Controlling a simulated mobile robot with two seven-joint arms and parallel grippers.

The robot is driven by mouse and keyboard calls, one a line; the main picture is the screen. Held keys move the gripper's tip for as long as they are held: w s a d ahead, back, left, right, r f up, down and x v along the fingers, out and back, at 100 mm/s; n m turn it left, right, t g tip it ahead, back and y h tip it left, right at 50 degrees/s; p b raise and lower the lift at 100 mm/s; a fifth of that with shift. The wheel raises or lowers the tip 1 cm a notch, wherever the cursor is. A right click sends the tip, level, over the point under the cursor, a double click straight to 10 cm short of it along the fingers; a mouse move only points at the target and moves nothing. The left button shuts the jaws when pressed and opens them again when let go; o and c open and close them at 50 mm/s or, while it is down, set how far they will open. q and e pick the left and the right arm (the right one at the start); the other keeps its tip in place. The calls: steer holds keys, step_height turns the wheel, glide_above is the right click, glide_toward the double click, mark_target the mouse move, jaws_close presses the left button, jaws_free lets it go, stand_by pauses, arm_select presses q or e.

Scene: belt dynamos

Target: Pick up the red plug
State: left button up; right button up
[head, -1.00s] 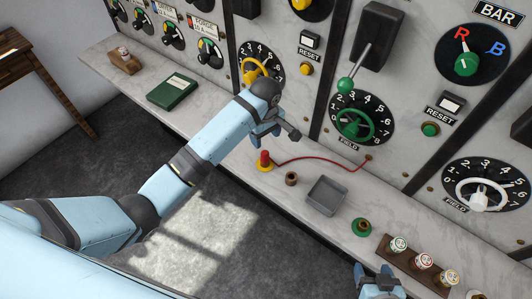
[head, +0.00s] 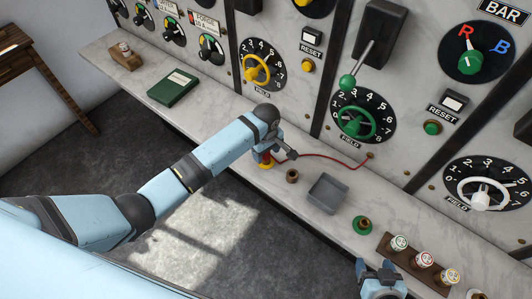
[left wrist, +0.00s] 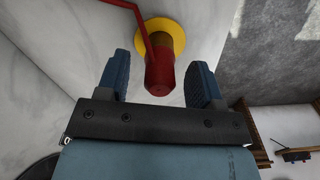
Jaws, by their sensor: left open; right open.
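The red plug (left wrist: 159,75) stands in a yellow ring socket (left wrist: 165,36) on the marble ledge, with a red cable (head: 330,156) running from it to the panel. My left gripper (left wrist: 160,80) is open, with one finger on each side of the plug's upper end; whether either touches it I cannot tell. In the head view the left gripper (head: 270,153) covers most of the plug, and only a little of the red and the yellow ring (head: 265,164) shows. My right gripper (head: 378,270) is open and empty at the bottom, near the ledge's front edge.
A brown ring socket (head: 292,176), a grey tray (head: 328,193) and a green ring socket (head: 361,226) lie to the right on the ledge. A rack (head: 418,262) of fuses is further right. The panel with dials and a lever (head: 354,65) rises behind.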

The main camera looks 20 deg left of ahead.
arm_select(q)
jaws_close()
steer(key=shift+r, duration=0.1)
step_height(320, 180, up, 20)
stand_by(0.6)
